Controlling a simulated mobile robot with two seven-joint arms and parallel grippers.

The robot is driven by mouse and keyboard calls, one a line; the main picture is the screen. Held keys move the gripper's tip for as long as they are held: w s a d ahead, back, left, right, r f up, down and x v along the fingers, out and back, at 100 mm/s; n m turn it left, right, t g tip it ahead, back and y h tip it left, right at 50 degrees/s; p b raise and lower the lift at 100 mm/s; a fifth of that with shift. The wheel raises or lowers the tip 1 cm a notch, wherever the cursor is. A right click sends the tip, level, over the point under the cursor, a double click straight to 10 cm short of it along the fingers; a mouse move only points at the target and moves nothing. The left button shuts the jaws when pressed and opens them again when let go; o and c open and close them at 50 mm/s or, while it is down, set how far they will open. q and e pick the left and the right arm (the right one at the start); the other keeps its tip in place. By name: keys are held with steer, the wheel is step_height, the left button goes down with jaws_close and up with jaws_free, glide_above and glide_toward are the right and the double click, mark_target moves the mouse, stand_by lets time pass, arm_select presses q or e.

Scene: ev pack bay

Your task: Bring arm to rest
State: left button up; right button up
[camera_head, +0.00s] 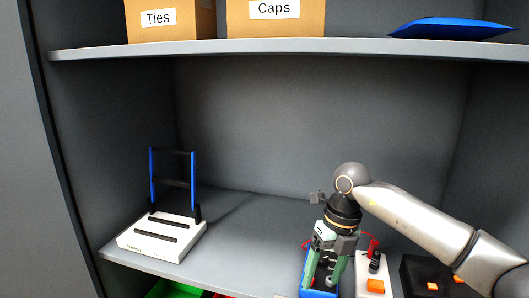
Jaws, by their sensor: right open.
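My right arm comes in from the right edge over the lower shelf. My right gripper (321,282) points down with its two green fingers apart. It is over a blue item (319,293) at the shelf's front. The fingers hide part of that item, and I cannot tell whether they touch it. My left gripper is not in view.
A white device with blue uprights (163,238) stands on the lower shelf (240,240) at left. A white box with an orange block (375,287) and a black box (425,278) sit right of my gripper. The upper shelf (350,46) holds cartons labelled Ties (158,18) and Caps (274,10).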

steer(key=s+a+f+g+y, duration=0.15)
steer(key=s+a+y, duration=0.25)
steer(key=a, duration=0.4)
steer(key=s+a+f+g+y, duration=0.1)
steer(key=s+a+f+y, duration=0.25)
steer(key=a, duration=0.35)
steer(key=s+a+r+m+t+y+p, duration=0.25)
steer(key=a+r+m+y, duration=0.35)
steer(key=y, duration=0.4)
steer(key=w+d+f+m+t+h, duration=0.3)
steer(key=d+f+m+t+h, duration=1.05)
steer(key=m, duration=1.15)
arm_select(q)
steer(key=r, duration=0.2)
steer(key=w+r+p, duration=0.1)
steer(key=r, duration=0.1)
arm_select(e)
steer(key=s+d+f+m+g+h, duration=0.2)
steer(key=s+d+f+m, duration=0.1)
steer(key=s+d+f, duration=0.3)
steer(key=s+d+f+m+g+h, duration=0.1)
steer(key=s+d+f+m, duration=0.2)
steer(key=s+d+f, duration=0.3)
steer(key=s+f, duration=0.3)
steer(key=s, duration=0.1)
steer(key=shift+s+d+f+m+g+h, duration=0.15)
steer(key=shift+s+f+m+g+h, duration=0.15)
steer(key=shift+f+g+h, duration=0.1)
